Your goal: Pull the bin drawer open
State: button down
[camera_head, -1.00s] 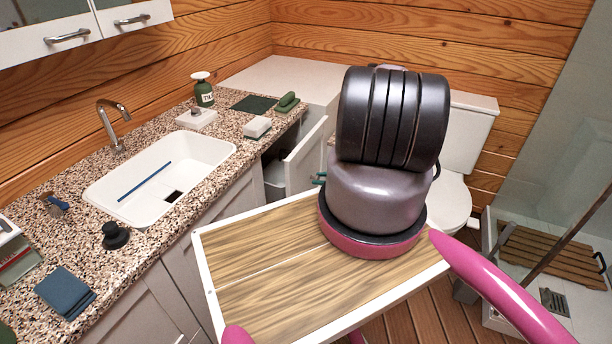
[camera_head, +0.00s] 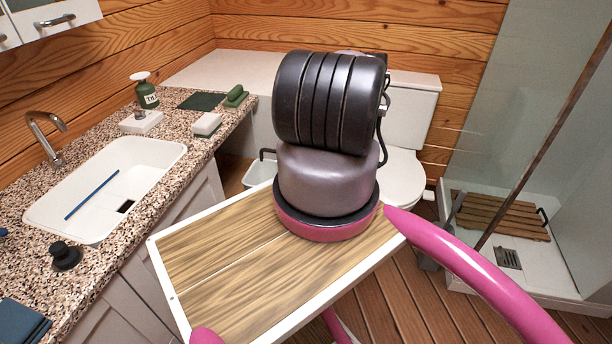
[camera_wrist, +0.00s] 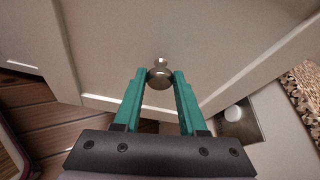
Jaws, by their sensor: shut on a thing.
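The bin drawer's pale front panel (camera_wrist: 110,35) fills the upper part of the wrist view. Its round metal knob (camera_wrist: 159,82) sits between the two teal fingers of my gripper (camera_wrist: 159,75), which is shut on it. In the head view a white bin (camera_head: 259,172) with a dark handle shows in the gap beside the counter's cabinets, so the drawer stands out from the cabinet. The drawer front and my gripper are hidden there behind my arm and body.
The speckled counter (camera_head: 180,161) with a white sink (camera_head: 90,205) runs along the left. A toilet (camera_head: 407,175) stands behind my arm, and a glass shower with a wooden slatted mat (camera_head: 500,215) is at the right. Wooden floor (camera_head: 415,290) is clear at the front right.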

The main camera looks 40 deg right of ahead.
jog(key=shift+c, duration=2.3)
grip_release()
jog(key=v, duration=1)
jog(key=shift+s+d, duration=0.2)
jog(key=shift+s, duration=0.1)
jog(key=shift+r, duration=0.15)
